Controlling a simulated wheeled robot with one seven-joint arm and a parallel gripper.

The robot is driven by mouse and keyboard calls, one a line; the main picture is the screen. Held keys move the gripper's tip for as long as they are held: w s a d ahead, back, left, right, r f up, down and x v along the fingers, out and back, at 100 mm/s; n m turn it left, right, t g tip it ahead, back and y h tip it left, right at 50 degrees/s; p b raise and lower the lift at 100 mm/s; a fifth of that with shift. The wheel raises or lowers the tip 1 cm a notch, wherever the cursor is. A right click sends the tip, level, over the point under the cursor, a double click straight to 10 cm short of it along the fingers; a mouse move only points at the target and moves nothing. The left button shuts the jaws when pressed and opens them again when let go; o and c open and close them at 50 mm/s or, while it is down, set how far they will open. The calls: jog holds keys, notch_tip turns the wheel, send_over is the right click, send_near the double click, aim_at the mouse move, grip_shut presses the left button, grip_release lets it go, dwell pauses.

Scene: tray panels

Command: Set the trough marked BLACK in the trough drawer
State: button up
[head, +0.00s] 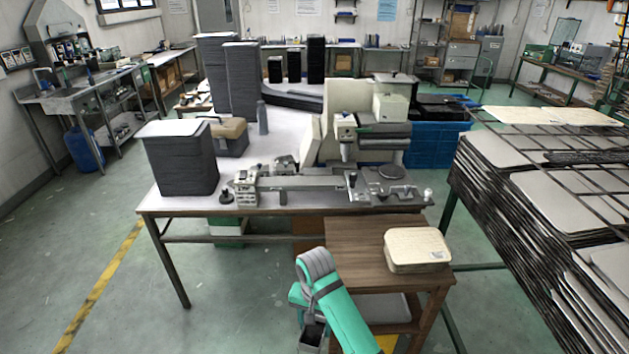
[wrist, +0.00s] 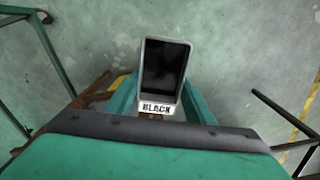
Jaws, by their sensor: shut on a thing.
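The trough marked BLACK (wrist: 165,68) is a narrow open box with a pale grey rim and a dark inside. Its white label with black letters faces me at its near end in the wrist view. My gripper (wrist: 157,108) has a teal finger on either side of the trough's near end and is shut on it. The trough is held over the green floor. In the head view my teal and grey arm reaches down at the bottom centre, beside the small wooden table (head: 370,236). I cannot make out the trough drawer in either view.
A cream box (head: 417,247) sits on the small wooden table, which has a lower shelf. A long workbench (head: 280,207) with a machine and dark stacks stands behind. A rack of panels (head: 550,215) fills the right. Floor at the left is clear.

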jog(key=s+f+n, duration=0.1)
jog(key=s+f, duration=0.2)
jog(key=f, duration=0.5)
jog(key=s+f+n, duration=0.2)
jog(key=s+f, duration=0.2)
jog(key=f, duration=0.4)
jog(key=shift+s+f, duration=0.25)
jog(key=shift+f, duration=0.15)
jog(key=shift+a, duration=0.15)
jog(key=shift+w+a, duration=0.1)
